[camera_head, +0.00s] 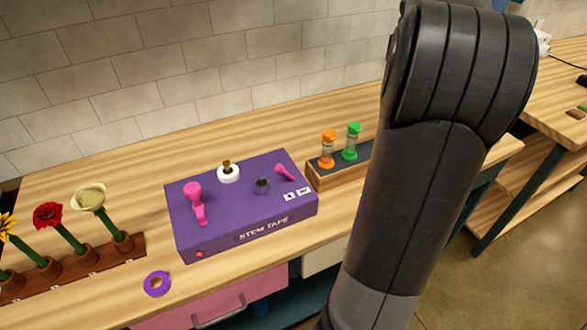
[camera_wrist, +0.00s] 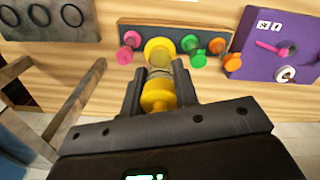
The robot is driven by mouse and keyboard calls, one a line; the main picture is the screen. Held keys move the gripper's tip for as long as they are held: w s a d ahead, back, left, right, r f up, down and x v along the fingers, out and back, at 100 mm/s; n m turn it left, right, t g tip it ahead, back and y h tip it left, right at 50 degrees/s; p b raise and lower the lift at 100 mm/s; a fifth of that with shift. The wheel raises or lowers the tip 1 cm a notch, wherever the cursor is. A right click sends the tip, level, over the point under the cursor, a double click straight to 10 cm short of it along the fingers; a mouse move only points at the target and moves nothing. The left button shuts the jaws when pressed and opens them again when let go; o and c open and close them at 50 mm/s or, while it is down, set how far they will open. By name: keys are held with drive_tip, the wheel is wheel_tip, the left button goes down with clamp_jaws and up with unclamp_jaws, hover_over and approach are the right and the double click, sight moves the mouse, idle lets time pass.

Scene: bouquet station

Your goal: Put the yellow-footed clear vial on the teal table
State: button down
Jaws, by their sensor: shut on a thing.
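The yellow-footed clear vial (camera_wrist: 160,68) is between the two fingers of my gripper (camera_wrist: 157,80) in the wrist view. Its two yellow ends and clear middle show, and the fingers are shut on it. Its far yellow end overlaps the dark-topped wooden rack (camera_wrist: 180,30); I cannot tell whether it is in the rack or clear of it. In the head view my arm hides my gripper and the vial. No teal tabletop shows clearly in either view.
An orange vial (camera_head: 328,147) and a green vial (camera_head: 351,142) stand in the rack. A pink one (camera_wrist: 128,45) shows too. A purple stem-tape box (camera_head: 240,205) sits beside the rack. A flower holder (camera_head: 80,268) and a purple tape ring (camera_head: 157,284) lie left.

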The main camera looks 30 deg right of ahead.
drive_tip(key=w+a+n, duration=1.4)
drive_tip(key=w+a, duration=0.6)
drive_tip(key=a, duration=0.4)
wheel_tip(320, 180, down, 11)
drive_tip(key=shift+w+a+f, duration=1.05)
drive_tip(key=shift+a+f, duration=0.55)
drive_tip(key=shift+f, duration=0.25)
drive_tip(key=shift+w+a+f, duration=1)
drive_tip(key=shift+a+f, duration=0.6)
drive_tip(key=shift+f, duration=0.25)
drive_tip(key=shift+w+a+f, duration=1.05)
drive_tip(key=shift+a+f, duration=0.55)
drive_tip(key=shift+f, duration=0.25)
drive_tip(key=shift+f, duration=0.1)
drive_tip(key=c, duration=1.5)
unclamp_jaws()
drive_tip(key=shift+f, duration=0.1)
drive_tip(key=o, duration=0.4)
